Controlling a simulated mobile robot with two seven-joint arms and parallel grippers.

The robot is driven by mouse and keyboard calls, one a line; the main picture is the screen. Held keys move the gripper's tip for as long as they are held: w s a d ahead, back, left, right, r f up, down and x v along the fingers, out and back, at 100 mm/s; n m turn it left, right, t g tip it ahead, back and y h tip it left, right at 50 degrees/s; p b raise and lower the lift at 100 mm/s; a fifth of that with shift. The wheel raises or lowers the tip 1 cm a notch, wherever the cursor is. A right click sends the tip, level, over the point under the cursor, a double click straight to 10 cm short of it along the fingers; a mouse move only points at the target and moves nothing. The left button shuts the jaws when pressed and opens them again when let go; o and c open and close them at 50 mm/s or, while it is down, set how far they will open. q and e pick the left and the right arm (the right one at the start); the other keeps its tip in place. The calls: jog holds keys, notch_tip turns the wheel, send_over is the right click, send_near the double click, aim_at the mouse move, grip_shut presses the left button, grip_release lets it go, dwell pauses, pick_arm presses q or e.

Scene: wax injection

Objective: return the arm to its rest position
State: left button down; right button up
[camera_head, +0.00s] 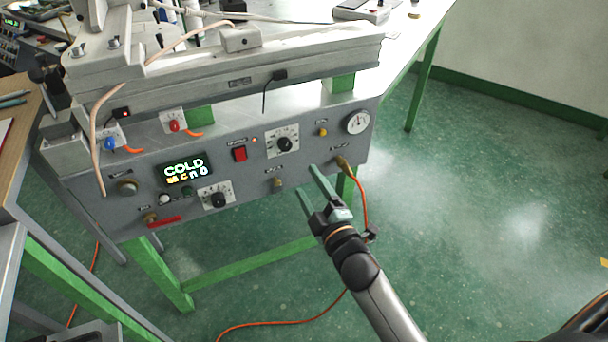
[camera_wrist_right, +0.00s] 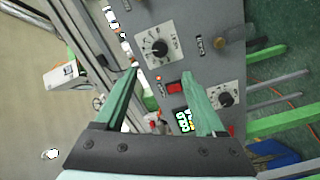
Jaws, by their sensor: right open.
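My right gripper (camera_head: 312,190) has green fingers and is open and empty. In the head view it is in front of the lower right part of the grey machine panel (camera_head: 230,180). In the right wrist view its two fingers (camera_wrist_right: 160,88) stand wide apart, with the panel (camera_wrist_right: 190,50) beyond them and nothing between them. My right arm comes in from the bottom right of the head view. My left gripper is not in view.
The panel carries black dials (camera_head: 284,144), a red switch (camera_head: 239,154), a lit display (camera_head: 185,169) and a gauge (camera_head: 356,122). An orange cable (camera_head: 362,205) hangs close to my right gripper. Green floor (camera_head: 490,200) lies open to the right.

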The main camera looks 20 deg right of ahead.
jog(key=s+a+f+m+g+y, duration=0.1)
jog(key=s+a+f+m+g, duration=0.1)
jog(key=s+f+m+g, duration=0.45)
jog(key=s+a+f+m+g+y, duration=0.1)
jog(key=s+a+f+m+g, duration=0.15)
jog(key=s+f, duration=0.8)
pick_arm(q)
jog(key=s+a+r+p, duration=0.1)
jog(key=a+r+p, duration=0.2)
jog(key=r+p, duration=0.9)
jog(key=p, duration=0.4)
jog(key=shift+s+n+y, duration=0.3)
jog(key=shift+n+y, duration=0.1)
pick_arm(e)
jog(key=s+d+r+m, duration=0.1)
jog(key=s+r, duration=0.1)
jog(key=r, duration=0.4)
jog(key=s+d+r+m, duration=0.1)
jog(key=s+r, duration=0.1)
jog(key=r, duration=0.3)
jog(key=shift+s+d+r+h, duration=0.3)
jog(key=shift+s+r, duration=0.05)
jog(key=shift+r, duration=0.05)
